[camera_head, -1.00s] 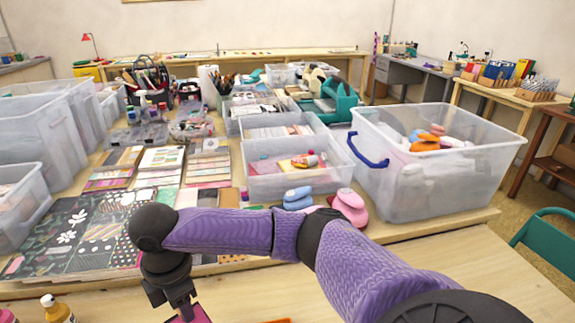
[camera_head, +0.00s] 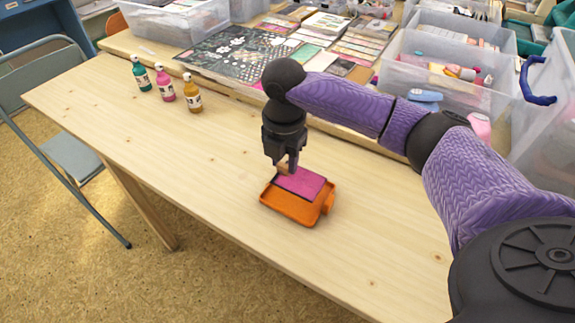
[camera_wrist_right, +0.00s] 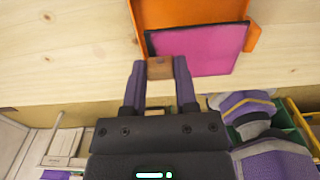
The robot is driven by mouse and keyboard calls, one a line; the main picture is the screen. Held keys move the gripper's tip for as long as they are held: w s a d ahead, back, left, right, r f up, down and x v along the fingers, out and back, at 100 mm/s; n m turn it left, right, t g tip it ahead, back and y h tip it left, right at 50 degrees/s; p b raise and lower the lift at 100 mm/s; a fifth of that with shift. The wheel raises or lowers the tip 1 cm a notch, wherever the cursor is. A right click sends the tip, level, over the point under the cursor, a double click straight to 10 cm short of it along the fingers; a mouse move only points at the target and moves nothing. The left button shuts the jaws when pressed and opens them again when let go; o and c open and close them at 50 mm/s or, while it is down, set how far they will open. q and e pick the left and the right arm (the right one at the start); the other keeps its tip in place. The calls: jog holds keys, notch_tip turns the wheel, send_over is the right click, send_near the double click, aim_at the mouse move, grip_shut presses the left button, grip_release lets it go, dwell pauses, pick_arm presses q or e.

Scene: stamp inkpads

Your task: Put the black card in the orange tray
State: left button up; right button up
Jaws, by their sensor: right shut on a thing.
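The black card (camera_head: 300,183) has a pink-magenta face and a dark border along its edge. In the right wrist view the card (camera_wrist_right: 200,50) is tilted slightly against the orange tray (camera_wrist_right: 190,13), and its near edge passes beyond the tray's edge. In the head view the card is over the far part of the orange tray (camera_head: 290,206); I cannot tell if it touches the tray. My right gripper (camera_head: 287,168) is shut on a small brown tab (camera_wrist_right: 160,68) at the card's near edge in the wrist view. My left gripper is not in view.
Green (camera_head: 141,75), pink (camera_head: 165,86) and amber (camera_head: 193,94) bottles stand on the wooden table (camera_head: 170,150) at the back left. Bins and patterned sheets (camera_head: 235,52) fill the table behind. The wood around the tray is mostly clear.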

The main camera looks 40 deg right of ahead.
aim_at(285, 176)
notch_tip(285, 176, down, 4)
jog(key=shift+f+b, duration=0.25)
jog(key=shift+b, duration=0.7)
jog(key=shift+r, duration=0.2)
jog(key=shift+f, duration=0.1)
jog(key=o, duration=0.9)
jog(key=shift+o, duration=0.2)
notch_tip(285, 176, up, 12)
jog(key=p, duration=0.6)
jog(key=shift+f+p, duration=0.2)
jog(key=shift+p, duration=0.2)
jog(key=shift+r, duration=0.4)
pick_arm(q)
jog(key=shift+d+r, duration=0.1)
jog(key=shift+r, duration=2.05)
pick_arm(e)
jog(key=shift+f, duration=0.1)
